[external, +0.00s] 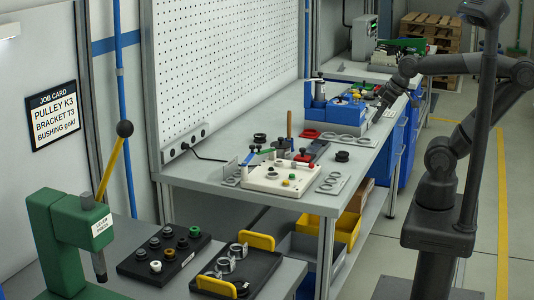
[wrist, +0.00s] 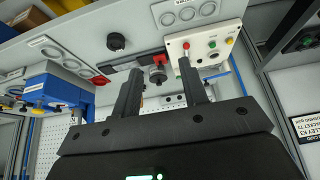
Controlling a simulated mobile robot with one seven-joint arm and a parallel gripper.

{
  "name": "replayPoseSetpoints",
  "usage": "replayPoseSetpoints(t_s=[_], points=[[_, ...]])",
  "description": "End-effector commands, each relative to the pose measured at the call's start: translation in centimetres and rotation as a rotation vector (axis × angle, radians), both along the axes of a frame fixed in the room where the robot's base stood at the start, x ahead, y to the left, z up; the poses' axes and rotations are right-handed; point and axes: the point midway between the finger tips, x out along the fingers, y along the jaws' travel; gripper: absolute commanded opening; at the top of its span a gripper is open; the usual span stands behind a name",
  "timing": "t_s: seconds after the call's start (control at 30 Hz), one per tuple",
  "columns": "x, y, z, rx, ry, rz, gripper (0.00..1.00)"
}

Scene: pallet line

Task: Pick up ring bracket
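Flat ring brackets lie in rows on grey plates on the long bench: one plate (external: 343,139) beside the blue fixture, one (external: 332,182) right of the white control board. In the wrist view, ring plates show at the top (wrist: 185,12) and at the left (wrist: 60,54). Two silver ring pieces (external: 226,265) stand on the black tray in the foreground; I cannot tell whether they are the same kind. My gripper (wrist: 160,66) is open, its fingers apart with nothing held. In the external view it is small and dark, over the bench's far right edge, near the blue fixture.
The white board with coloured buttons (external: 284,178) and the blue fixture (external: 346,108) stand on the bench. A small dark-and-silver device (wrist: 157,74) shows beyond my fingers. A green press (external: 68,235) is at front left. The right aisle is open floor.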

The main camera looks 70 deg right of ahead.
Motion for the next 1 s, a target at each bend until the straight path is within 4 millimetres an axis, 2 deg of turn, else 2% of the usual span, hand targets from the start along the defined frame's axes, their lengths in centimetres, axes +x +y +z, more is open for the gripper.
replayPoseSetpoints(t_s=[0.17,0.27,0.47,0.6,0.77,1.0], points=[[1.3,0.7,0.7,-0.037,0.011,0.080,0.40],[3.5,1.8,1.8,-0.100,0.026,0.211,0.40],[9.3,6.0,3.9,-0.267,0.058,0.569,0.40],[13.3,10.0,4.6,-0.384,0.071,0.822,0.40],[17.4,15.6,4.6,-0.515,0.081,1.112,0.40],[22.0,25.6,2.8,-0.711,0.083,1.546,0.40]])
